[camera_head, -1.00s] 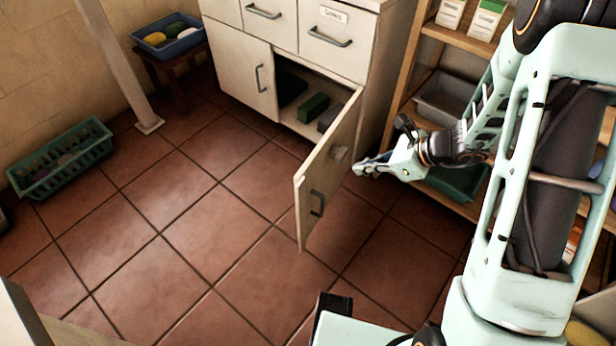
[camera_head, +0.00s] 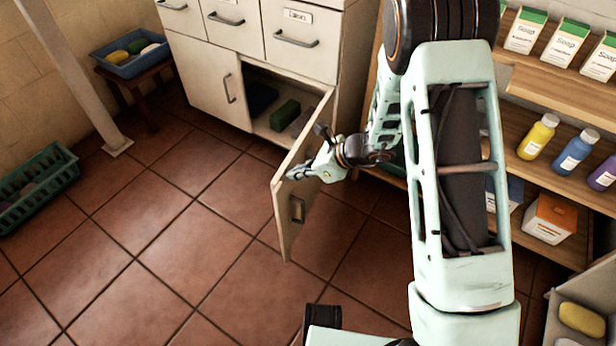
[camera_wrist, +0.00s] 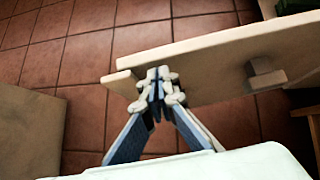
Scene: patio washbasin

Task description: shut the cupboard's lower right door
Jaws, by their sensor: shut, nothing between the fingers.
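The cupboard (camera_head: 207,70) is cream with grey handles. Its lower right door (camera_head: 284,230) stands wide open, jutting out over the tiled floor, with a handle (camera_head: 297,208) near its free end. My gripper (camera_head: 290,174) is shut and empty, at the door's upper edge near the free end. In the wrist view the fingertips (camera_wrist: 156,80) overlap the near end of the door (camera_wrist: 210,62); I cannot tell whether they touch it. A small block (camera_wrist: 266,75) sits on the door's face.
Inside the open compartment are a green box (camera_head: 285,115) and dark items. A wooden shelf (camera_head: 535,95) with bottles stands at the right. A green basket (camera_head: 40,185) and a post (camera_head: 75,75) are at the left. The floor (camera_head: 170,240) before the cupboard is clear.

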